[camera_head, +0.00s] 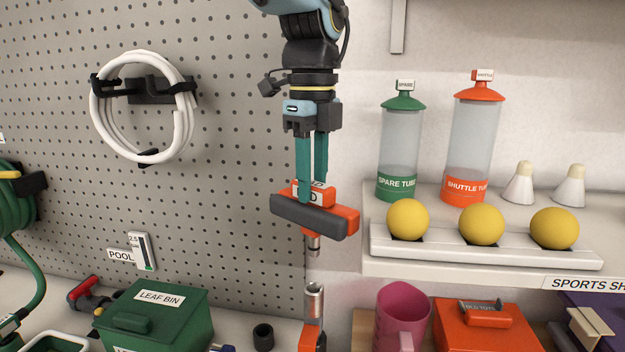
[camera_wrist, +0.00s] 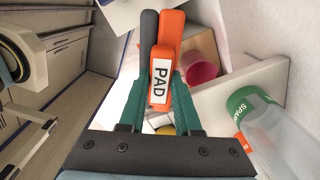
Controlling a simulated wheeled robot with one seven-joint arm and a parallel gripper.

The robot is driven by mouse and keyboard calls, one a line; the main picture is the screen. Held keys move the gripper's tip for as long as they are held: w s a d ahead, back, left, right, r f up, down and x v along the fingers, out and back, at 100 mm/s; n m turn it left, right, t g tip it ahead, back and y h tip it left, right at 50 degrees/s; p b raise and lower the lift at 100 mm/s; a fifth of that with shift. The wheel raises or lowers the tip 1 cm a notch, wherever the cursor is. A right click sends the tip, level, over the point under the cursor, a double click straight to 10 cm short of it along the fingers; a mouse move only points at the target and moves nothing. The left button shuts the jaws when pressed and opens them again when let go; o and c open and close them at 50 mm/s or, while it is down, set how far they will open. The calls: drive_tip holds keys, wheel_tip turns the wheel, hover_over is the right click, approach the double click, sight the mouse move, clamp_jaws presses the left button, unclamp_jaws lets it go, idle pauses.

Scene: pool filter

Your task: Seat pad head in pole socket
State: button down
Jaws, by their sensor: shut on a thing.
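The pad head (camera_head: 310,217) is an orange block with a dark grey pad, a white label and a short metal stub pointing down. My gripper (camera_head: 312,190), with green fingers, is shut on its top. The pole socket (camera_head: 314,302) is a metal tube on an orange base, upright below the pad head. A gap separates the stub from the socket, and the stub is roughly above it. The socket cannot be made out in the wrist view.
A shelf (camera_head: 490,267) on the right holds yellow balls (camera_head: 482,224), a spare tube (camera_head: 398,150) and a shuttle tube (camera_head: 474,140). Below are a pink mug (camera_head: 400,315), an orange box (camera_head: 485,328) and a green leaf bin (camera_head: 155,318). A pegboard (camera_head: 235,140) stands behind.

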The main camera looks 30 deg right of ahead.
drive_tip(key=b, duration=0.3)
hover_over(312, 256)
drive_tip(key=shift+w+d+f, duration=0.1)
drive_tip(key=shift+w+f, duration=0.05)
drive_tip(key=shift+f, duration=1.25)
drive_tip(key=shift+w+d+f, duration=0.1)
drive_tip(key=shift+f, duration=1.3)
drive_tip(key=shift+f+b, duration=1.65)
drive_tip(key=shift+f, duration=1)
drive_tip(key=c, duration=0.5)
unclamp_jaws()
drive_tip(key=shift+r, duration=0.15)
wheel_tip(312, 256, up, 5)
drive_tip(key=p, duration=0.4)
drive_tip(key=shift+p, duration=0.3)
